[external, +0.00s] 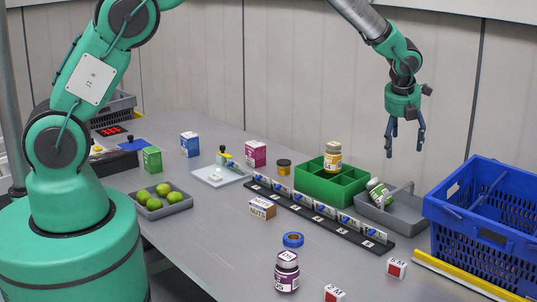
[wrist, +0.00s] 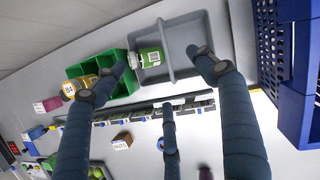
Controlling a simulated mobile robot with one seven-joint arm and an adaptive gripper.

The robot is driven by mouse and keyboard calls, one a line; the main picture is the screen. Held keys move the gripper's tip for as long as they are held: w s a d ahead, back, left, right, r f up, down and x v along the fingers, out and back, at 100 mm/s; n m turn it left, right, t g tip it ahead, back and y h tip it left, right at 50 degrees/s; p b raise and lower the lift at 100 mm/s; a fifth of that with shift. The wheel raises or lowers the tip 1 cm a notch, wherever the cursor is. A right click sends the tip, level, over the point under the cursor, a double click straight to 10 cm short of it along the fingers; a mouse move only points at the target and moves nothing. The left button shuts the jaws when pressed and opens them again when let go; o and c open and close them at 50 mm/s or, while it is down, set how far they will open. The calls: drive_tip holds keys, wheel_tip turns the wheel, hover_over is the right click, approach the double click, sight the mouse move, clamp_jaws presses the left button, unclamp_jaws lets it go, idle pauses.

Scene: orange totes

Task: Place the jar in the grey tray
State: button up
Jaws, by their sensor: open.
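A jar with a green label and white cap (external: 378,193) lies tilted in the grey tray (external: 408,222) that has a handle across it. Its cap end rests at the tray wall beside the green bin. In the wrist view the jar (wrist: 151,57) lies at the left end of the tray (wrist: 184,28), its cap towards the green bin. My gripper (external: 404,150) is open and empty, above the tray and apart from the jar. In the wrist view its fingers (wrist: 160,70) are spread, with nothing between them.
A yellow-labelled jar (external: 333,155) stands on the green divided bin (external: 318,191). A blue crate (external: 480,222) is close to the tray's right. A purple jar (external: 287,272) stands in front. Another grey tray (external: 176,209) holds limes. A black labelled rail (external: 330,222) runs before the bin.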

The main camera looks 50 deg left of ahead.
drive_tip(key=shift+r, duration=0.25)
idle(0.7)
drive_tip(key=s+a+r+n+b, duration=0.3)
drive_tip(key=s+a+r+n, duration=0.5)
drive_tip(key=s+r, duration=0.35)
drive_tip(key=s+a+r+n+b, duration=0.3)
drive_tip(key=s+a+r+n, duration=0.45)
drive_tip(key=s+r, duration=0.35)
drive_tip(key=s+a+f+n+b, duration=0.2)
drive_tip(key=s+n, duration=0.3)
drive_tip(key=s, duration=0.6)
drive_tip(key=s+a+f+n+t+h+b, duration=0.1)
drive_tip(key=s+n, duration=0.4)
drive_tip(key=s, duration=0.6)
drive_tip(key=s+a+f+n+b, duration=0.2)
drive_tip(key=s+a+n, duration=0.3)
drive_tip(key=s, duration=0.7)
drive_tip(key=shift+f+t+h+b, duration=0.3)
drive_tip(key=shift+t+b, duration=0.1)
drive_tip(key=shift+b, duration=0.45)
drive_tip(key=shift+s+n, duration=0.1)
drive_tip(key=shift+n, duration=0.15)
